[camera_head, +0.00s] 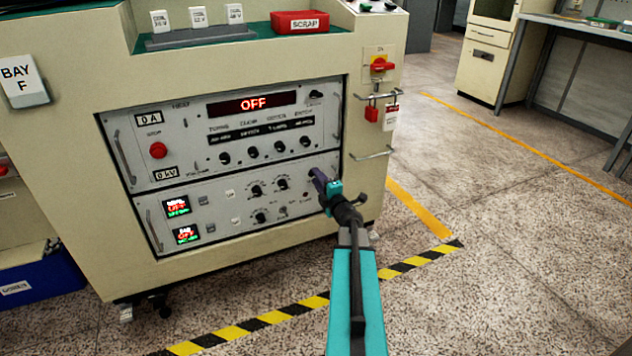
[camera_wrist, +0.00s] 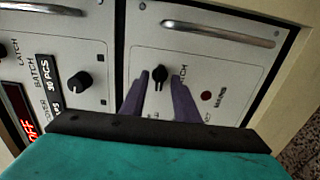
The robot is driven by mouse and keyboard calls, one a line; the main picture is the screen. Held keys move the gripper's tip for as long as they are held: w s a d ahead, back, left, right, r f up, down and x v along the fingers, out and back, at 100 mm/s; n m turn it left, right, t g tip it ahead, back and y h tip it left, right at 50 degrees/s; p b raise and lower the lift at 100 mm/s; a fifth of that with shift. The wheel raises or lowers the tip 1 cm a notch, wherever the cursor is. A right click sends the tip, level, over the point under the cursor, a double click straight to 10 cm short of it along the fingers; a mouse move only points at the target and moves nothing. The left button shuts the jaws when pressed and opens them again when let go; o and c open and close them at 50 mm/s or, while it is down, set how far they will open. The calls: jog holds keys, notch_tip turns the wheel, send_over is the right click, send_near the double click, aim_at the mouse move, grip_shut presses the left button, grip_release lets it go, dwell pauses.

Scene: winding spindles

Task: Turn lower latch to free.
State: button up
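A small black knob (camera_wrist: 159,75) on the light grey lower panel (camera_wrist: 150,45) shows in the wrist view, its grip in line with my fingers. The label beside it is partly covered and seems to end in "CH". My gripper (camera_wrist: 159,82) is open, with one purple finger on each side of the knob. I see gaps between fingers and knob; I cannot tell how deep the tips reach. In the head view my gripper (camera_head: 318,180) is at the right end of the lower panel (camera_head: 215,190) and hides the knob there.
The upper panel (camera_head: 170,117) has an "OFF" display (camera_head: 253,104) and a row of knobs. A metal handle (camera_wrist: 218,33) stands out near the knob. A red padlock (camera_head: 371,114) and a rail (camera_head: 374,153) are on the cabinet's right side. Open floor lies to the right.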

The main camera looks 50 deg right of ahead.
jog(key=shift+w+d, duration=0.15)
jog(key=shift+w, duration=0.1)
grip_shut()
